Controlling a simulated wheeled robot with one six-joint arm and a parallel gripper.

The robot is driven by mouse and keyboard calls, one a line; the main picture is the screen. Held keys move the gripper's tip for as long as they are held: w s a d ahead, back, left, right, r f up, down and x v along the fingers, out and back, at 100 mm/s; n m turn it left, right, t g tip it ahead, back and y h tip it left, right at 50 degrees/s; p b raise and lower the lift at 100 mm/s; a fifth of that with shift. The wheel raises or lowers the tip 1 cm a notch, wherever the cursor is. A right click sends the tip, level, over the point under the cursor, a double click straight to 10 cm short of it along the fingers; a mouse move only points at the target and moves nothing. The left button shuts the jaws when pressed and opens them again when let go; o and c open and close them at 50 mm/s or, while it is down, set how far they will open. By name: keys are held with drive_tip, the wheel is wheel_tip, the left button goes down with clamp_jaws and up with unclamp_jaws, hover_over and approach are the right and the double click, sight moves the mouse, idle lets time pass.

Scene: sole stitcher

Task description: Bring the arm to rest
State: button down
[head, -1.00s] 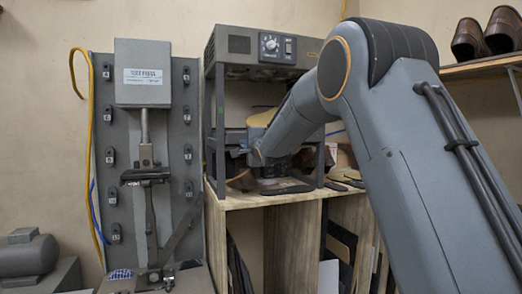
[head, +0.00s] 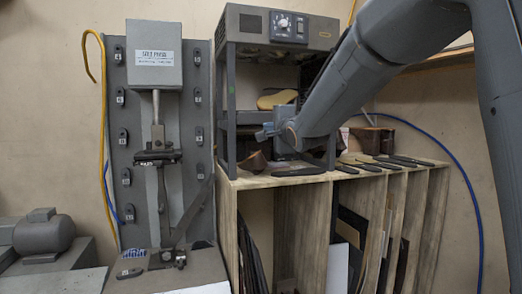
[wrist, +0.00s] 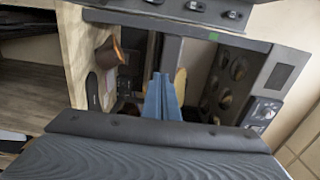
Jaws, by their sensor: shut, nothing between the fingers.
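My grey arm (head: 345,85) reaches in from the upper right, angled down to the left. I cannot tell whether the gripper touches the rack machine (head: 229,110).
A sole press (head: 155,70) stands left of the rack. A tan sole (head: 277,99) lies on the rack shelf and a brown shoe (head: 254,162) below. Dark soles (head: 299,172) lie on the wooden cabinet (head: 285,182). A blue hose (head: 466,180) hangs at right.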

drive_tip(key=s+d+f+n+g+h, duration=0.1)
drive_tip(key=s+d+f+n+g, duration=0.15)
drive_tip(key=s+f, duration=0.45)
drive_tip(key=s+d+f+n+g+h, duration=0.1)
drive_tip(key=s+d+f+n+g, duration=0.15)
drive_tip(key=f, duration=0.85)
drive_tip(key=s+d+f+n+g+h, duration=0.25)
drive_tip(key=s+f, duration=0.25)
drive_tip(key=f, duration=0.4)
drive_tip(key=s+f+n+g, duration=0.2)
drive_tip(key=s+f, duration=0.3)
drive_tip(key=s, duration=0.3)
drive_tip(key=s+d+f+n+g, duration=0.1)
drive_tip(key=s+f+n+g, duration=0.2)
drive_tip(key=s, duration=0.6)
drive_tip(key=s+d+f+n+g, duration=0.1)
drive_tip(key=s+f+n+g, duration=0.1)
drive_tip(key=s+f, duration=0.4)
drive_tip(key=s+g, duration=0.1)
drive_tip(key=s, duration=0.2)
drive_tip(key=shift+d+f+n+g, duration=0.2)
drive_tip(key=shift+f+n+g, duration=0.15)
drive_tip(key=shift+f, duration=0.05)
drive_tip(key=c, duration=2.5)
unclamp_jaws()
drive_tip(key=shift+w+y, duration=0.1)
drive_tip(key=shift+y, duration=0.15)
